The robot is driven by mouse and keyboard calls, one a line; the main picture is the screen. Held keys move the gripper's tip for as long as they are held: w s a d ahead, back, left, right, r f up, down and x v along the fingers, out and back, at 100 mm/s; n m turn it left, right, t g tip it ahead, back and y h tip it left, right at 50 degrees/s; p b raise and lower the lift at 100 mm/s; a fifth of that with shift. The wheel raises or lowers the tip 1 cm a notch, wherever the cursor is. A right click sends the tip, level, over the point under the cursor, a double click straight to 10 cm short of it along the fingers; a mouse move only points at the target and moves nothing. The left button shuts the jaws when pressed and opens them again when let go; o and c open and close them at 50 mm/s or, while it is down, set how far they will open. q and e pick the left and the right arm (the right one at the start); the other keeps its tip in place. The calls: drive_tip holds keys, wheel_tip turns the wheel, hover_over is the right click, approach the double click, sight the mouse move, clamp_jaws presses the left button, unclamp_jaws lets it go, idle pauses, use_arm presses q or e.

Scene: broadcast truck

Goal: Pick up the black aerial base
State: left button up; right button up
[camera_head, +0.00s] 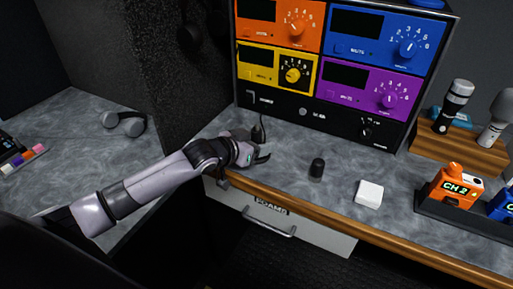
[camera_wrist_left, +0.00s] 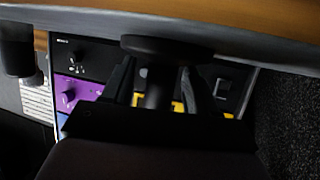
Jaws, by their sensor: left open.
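The black aerial base (camera_head: 258,134) stands upright on the grey desk at the foot of the equipment rack, partly hidden by my left gripper. In the left wrist view, which is upside down, its round foot (camera_wrist_left: 167,46) rests on the desk and its stem (camera_wrist_left: 154,88) runs between the fingers. My left gripper (camera_head: 261,149) is open at the aerial base. Its fingers, seen in the left wrist view (camera_wrist_left: 158,92), lie on either side of the stem, with gaps visible. My right gripper is not in view.
A short black cylinder (camera_head: 317,169) and a white block (camera_head: 369,193) stand to the right on the desk. The coloured rack (camera_head: 330,70) rises behind. A black tray (camera_head: 436,215) holds orange and blue packs. A drawer (camera_head: 290,225) sits under the wooden edge.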

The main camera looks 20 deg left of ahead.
use_arm(q)
drive_tip(key=shift+w+d+f, duration=0.15)
drive_tip(key=shift+w, duration=0.25)
clamp_jaws()
drive_tip(key=shift+r, duration=0.25)
wheel_tip(320, 180, up, 20)
